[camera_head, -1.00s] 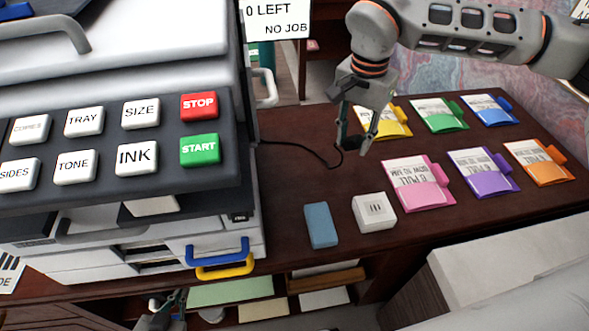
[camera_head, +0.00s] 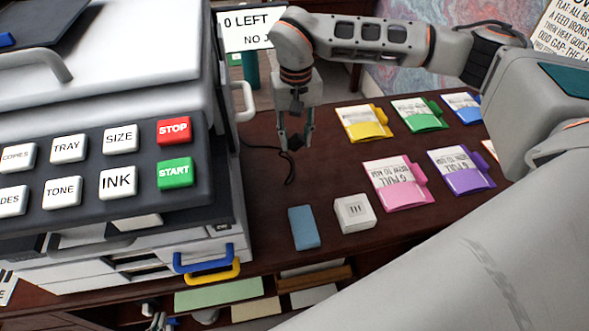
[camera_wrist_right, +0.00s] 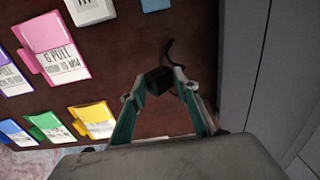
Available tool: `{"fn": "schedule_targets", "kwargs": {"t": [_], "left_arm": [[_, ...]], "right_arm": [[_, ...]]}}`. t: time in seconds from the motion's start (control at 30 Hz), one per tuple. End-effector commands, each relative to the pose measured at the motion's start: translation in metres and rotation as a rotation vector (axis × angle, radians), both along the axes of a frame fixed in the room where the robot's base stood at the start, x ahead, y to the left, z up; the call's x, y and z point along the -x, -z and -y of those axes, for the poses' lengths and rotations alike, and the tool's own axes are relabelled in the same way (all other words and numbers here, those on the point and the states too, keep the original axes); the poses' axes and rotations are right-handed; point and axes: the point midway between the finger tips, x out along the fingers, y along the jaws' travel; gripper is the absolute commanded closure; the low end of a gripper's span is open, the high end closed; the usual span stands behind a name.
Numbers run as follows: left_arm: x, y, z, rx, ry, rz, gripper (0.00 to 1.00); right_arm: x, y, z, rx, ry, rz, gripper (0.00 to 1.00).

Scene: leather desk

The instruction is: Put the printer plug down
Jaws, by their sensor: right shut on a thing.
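The black printer plug (camera_head: 295,143) is between the fingertips of my right gripper (camera_head: 294,140), which is shut on it. Its black cord (camera_head: 289,168) hangs in a curve over the dark desk, near the printer's right side. In the right wrist view the plug (camera_wrist_right: 158,81) sits between the two green-edged fingers of the right gripper (camera_wrist_right: 160,88), with the cord (camera_wrist_right: 170,50) trailing away. I cannot tell whether the plug touches the desk. A white socket block (camera_head: 354,213) stands nearer the front. My left gripper (camera_head: 160,322) is only partly seen at the bottom edge.
The large printer (camera_head: 120,120) with START and STOP buttons fills the left side. A blue block (camera_head: 304,227) lies beside the white socket. Pink (camera_head: 395,187), purple (camera_head: 460,175), yellow (camera_head: 364,124) and green (camera_head: 417,114) folders cover the right. Bare desk surrounds the plug.

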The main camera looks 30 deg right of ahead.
Motion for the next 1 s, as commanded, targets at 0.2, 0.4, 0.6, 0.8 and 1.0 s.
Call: {"fn": "schedule_targets", "kwargs": {"t": [0.2, 0.4, 0.6, 0.8, 1.0], "left_arm": [[0.0, -0.002, 0.0, 0.0, 0.0, 0.0, 1.0], [0.0, -0.003, 0.0, 0.0, 0.0, 0.001, 1.0], [0.0, -0.003, 0.0, 0.0, 0.0, 0.001, 1.0], [0.0, -0.004, 0.0, 0.0, 0.0, 0.001, 1.0], [0.0, -0.004, 0.0, 0.0, 0.0, 0.001, 1.0]], "right_arm": [[0.001, 0.053, -0.001, -0.001, 0.001, -0.004, 1.0], [0.0, 0.08, -0.001, -0.001, 0.001, -0.001, 1.0], [0.0, 0.092, 0.0, -0.001, 0.001, -0.001, 1.0], [0.001, 0.118, 0.0, -0.001, 0.002, -0.002, 1.0], [0.0, 0.121, 0.0, -0.001, 0.001, 0.001, 1.0]]}}
